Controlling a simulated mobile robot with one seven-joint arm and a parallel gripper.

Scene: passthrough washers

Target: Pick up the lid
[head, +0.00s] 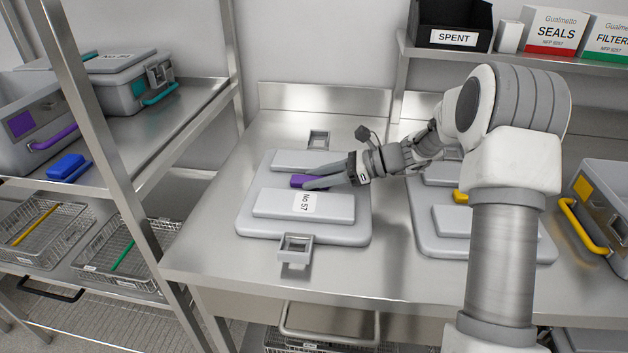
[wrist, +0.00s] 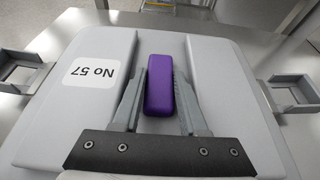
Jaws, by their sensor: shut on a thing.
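A light grey lid (head: 258,222) with two raised panels, a "No 57" label and a latch frame at each end lies flat on the steel bench, left of centre in the head view. The lid (wrist: 215,60) fills most of the wrist view. Its purple handle (wrist: 160,85) stands in the groove between the panels. My gripper (head: 308,182) reaches in from the right, low over the lid, and is shut on the purple handle, one finger on each side. Any gap under the lid cannot be made out.
A second grey lid with a yellow handle (head: 460,197) lies to the right, partly behind my arm. A grey case with a yellow handle (head: 583,225) stands at the right edge. A shelf rack (head: 75,95) with cases is at left. The bench front is clear.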

